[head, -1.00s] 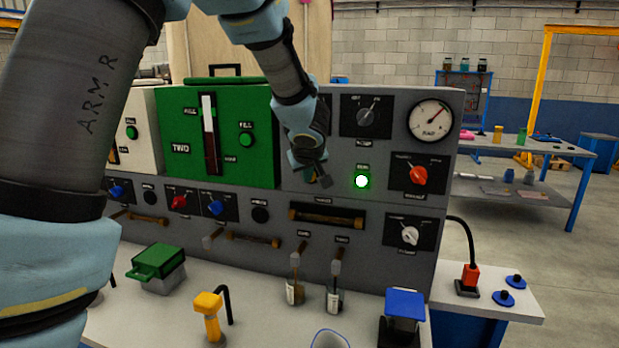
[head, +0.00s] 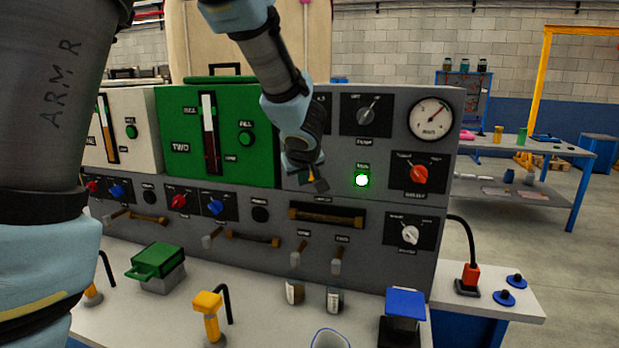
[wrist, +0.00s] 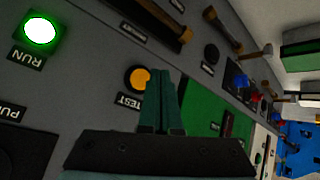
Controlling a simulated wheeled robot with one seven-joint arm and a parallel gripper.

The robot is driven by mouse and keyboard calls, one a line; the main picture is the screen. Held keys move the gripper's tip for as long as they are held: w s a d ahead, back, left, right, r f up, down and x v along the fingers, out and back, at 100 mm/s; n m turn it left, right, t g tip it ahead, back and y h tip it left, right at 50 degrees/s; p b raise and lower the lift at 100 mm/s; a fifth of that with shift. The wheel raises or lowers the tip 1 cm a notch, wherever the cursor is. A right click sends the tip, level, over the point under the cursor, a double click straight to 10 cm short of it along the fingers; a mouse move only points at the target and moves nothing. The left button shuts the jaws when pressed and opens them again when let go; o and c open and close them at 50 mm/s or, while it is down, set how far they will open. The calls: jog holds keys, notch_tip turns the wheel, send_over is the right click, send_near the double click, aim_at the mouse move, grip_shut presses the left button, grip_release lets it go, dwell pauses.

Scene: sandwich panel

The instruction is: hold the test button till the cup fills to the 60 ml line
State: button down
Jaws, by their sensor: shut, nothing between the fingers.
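The test button (wrist: 138,80) is a round orange button labelled TEST in the wrist view. My gripper (wrist: 166,72) is shut with nothing between its fingers. Its tips are beside the button and overlap its edge in the picture; I cannot tell if they touch it. A blue-rimmed cup (head: 330,340) shows at the bottom edge. Fill levels are unreadable.
A brown handle (head: 327,215) sticks out below my gripper. A green unit (head: 180,150) marked TWO stands to the left. Red and white knobs (head: 419,174) (head: 410,235) and a gauge (head: 431,118) are to the right. Yellow and blue fittings (head: 209,305) (head: 405,302) stand on the bench.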

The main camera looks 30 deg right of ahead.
jog(key=shift+s+a, duration=1.1)
jog(key=shift+s, duration=0.15)
jog(key=w+a+f+g, duration=0.1)
jog(key=a+f+g, duration=0.3)
jog(key=a, duration=1.3)
jog(key=s+a+f+g+y, duration=0.1)
jog(key=s+a+f+y, duration=0.1)
jog(key=s+a, duration=0.3)
jog(key=s+a+f+g+y, duration=0.1)
jog(key=s+a+f, duration=0.3)
jog(key=a, duration=0.9)
jog(key=shift+s+a+f+g+y, duration=0.2)
jog(key=shift+s+g+y, duration=0.25)
jog(key=shift+s, duration=0.2)
